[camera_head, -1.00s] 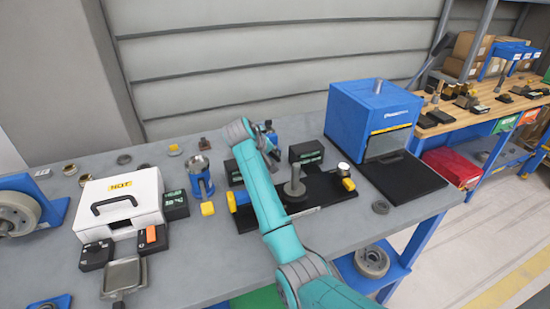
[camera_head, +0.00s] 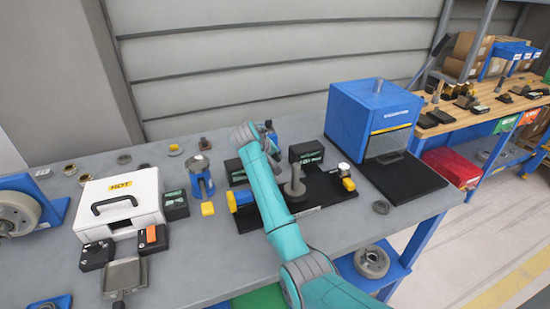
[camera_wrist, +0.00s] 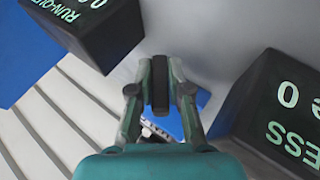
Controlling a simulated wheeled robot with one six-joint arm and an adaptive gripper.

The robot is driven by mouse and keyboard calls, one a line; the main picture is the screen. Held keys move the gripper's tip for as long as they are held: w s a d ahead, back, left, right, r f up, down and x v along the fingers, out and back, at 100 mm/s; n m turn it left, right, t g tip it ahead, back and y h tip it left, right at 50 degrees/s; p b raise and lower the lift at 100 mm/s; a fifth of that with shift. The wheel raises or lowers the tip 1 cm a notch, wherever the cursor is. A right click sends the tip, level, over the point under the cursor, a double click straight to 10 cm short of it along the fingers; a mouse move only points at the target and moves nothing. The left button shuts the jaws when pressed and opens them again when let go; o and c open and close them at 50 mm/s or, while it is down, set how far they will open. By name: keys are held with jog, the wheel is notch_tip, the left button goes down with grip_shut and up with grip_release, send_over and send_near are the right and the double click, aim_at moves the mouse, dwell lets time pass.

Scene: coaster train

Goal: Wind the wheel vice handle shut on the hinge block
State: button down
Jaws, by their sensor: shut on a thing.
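In the wrist view my gripper (camera_wrist: 160,85) is shut on a narrow dark piece (camera_wrist: 160,92), which looks like the wheel vice handle. A blue part (camera_wrist: 196,103), probably the vice body, shows behind the fingers. I cannot make out the hinge block or the vice jaws' gap in either view.
Black display boxes stand close on both sides of my gripper: a run-out box (camera_wrist: 95,28) and another (camera_wrist: 280,110). A black fixture with a grey post (camera_head: 296,183) lies under my forearm. A blue machine (camera_head: 372,118) is at the right, a white case (camera_head: 118,205) at the left.

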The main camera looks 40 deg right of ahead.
jog(key=shift+y, duration=0.4)
jog(key=shift+d+y, duration=0.1)
jog(key=shift+y, duration=0.7)
jog(key=shift+m+t+y, duration=0.5)
jog(key=shift+t+y, duration=0.1)
jog(key=shift+y, duration=0.8)
jog(key=shift+y, duration=0.3)
jog(key=c, duration=1.4)
grip_release()
